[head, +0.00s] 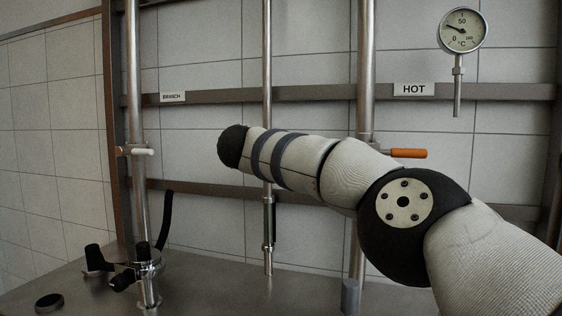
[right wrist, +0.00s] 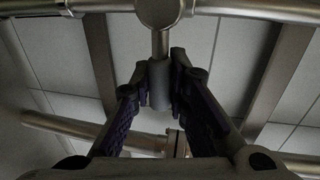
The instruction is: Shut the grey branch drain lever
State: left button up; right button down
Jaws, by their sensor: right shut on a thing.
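In the right wrist view my right gripper (right wrist: 160,88) is shut on the grey sleeve of a lever (right wrist: 158,72). The lever's metal stem runs from the sleeve to a round valve body (right wrist: 159,12) on a metal pipe (right wrist: 245,10) across the top. In the head view my right arm (head: 340,175) comes in from the right and crosses the middle. Its gripper and the held lever are hidden there, so I cannot tell the lever's position on the rack. My left gripper is not in view.
A pale lever (head: 143,152) sits on the left pipe, near a small label that seems to read BRANCH (head: 172,97). An orange lever (head: 408,153) points right below the HOT label (head: 414,90). Black knobs (head: 95,258) stand low left. A dial gauge (head: 463,29) hangs top right.

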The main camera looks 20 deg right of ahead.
jog(key=shift+d, duration=0.15)
jog(key=c, duration=1.5)
grip_release()
jog(key=shift+c, duration=0.2)
jog(key=shift+s+a, duration=0.15)
jog(key=shift+a, duration=0.05)
jog(key=v, duration=1.1)
jog(key=shift+s, duration=0.25)
jog(key=shift+a, duration=0.1)
